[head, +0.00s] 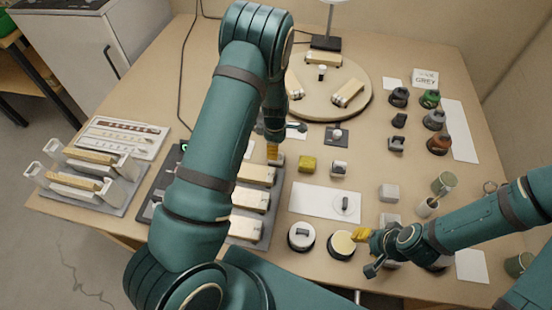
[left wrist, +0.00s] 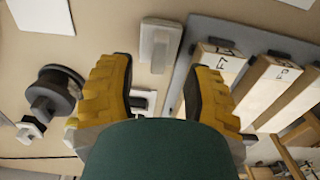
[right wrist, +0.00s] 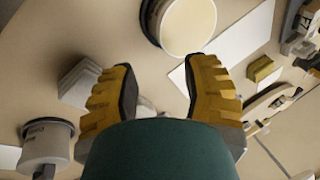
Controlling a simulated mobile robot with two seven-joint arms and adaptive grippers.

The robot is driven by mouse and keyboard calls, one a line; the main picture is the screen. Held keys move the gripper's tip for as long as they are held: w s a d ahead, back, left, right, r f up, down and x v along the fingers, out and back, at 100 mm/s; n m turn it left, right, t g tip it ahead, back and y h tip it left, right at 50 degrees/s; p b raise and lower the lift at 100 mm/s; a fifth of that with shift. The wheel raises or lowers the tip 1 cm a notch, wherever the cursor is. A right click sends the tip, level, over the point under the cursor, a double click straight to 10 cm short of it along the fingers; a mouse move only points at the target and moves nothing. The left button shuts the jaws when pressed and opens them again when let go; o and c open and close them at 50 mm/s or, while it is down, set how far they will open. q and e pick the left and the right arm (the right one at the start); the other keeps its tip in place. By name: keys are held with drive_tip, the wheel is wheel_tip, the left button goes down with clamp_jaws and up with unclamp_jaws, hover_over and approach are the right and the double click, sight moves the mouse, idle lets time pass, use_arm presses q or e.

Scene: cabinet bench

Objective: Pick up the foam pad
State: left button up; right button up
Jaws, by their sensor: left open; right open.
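No object is labelled as the foam pad, and I cannot tell for certain which it is. A small yellow block (head: 308,164) looks like foam and lies on the bench right of my left gripper (head: 273,152); it also shows in the right wrist view (right wrist: 263,68). A round cream pad (head: 341,246) sits in a dark-rimmed holder near the front edge, also in the right wrist view (right wrist: 188,25). My right gripper (head: 362,237) is open and empty, just right of the cream pad. My left gripper is open and empty beside the labelled wooden blocks (left wrist: 262,85).
Pale grey blocks (head: 389,192) stand near my right gripper. A white sheet (head: 325,202) lies mid-bench. A round wooden turntable (head: 325,112) is behind. Dark and coloured pots (head: 435,120) stand at the right. A rack (head: 85,180) is at the left.

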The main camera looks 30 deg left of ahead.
use_arm(q)
wheel_tip(320, 180, down, 4)
drive_tip(key=shift+w+d+r, duration=0.1)
drive_tip(key=shift+w+r, duration=0.05)
use_arm(e)
drive_tip(key=shift+f, duration=0.25)
drive_tip(key=shift+s, duration=0.1)
use_arm(q)
drive_tip(key=shift+r, duration=0.1)
drive_tip(key=shift+c, duration=0.4)
clamp_jaws()
wheel_tip(320, 180, up, 10)
drive_tip(key=shift+p, duration=0.5)
use_arm(e)
drive_tip(key=shift+w+r, duration=0.25)
drive_tip(key=shift+r, duration=0.45)
use_arm(q)
drive_tip(key=c, duration=0.7)
unclamp_jaws()
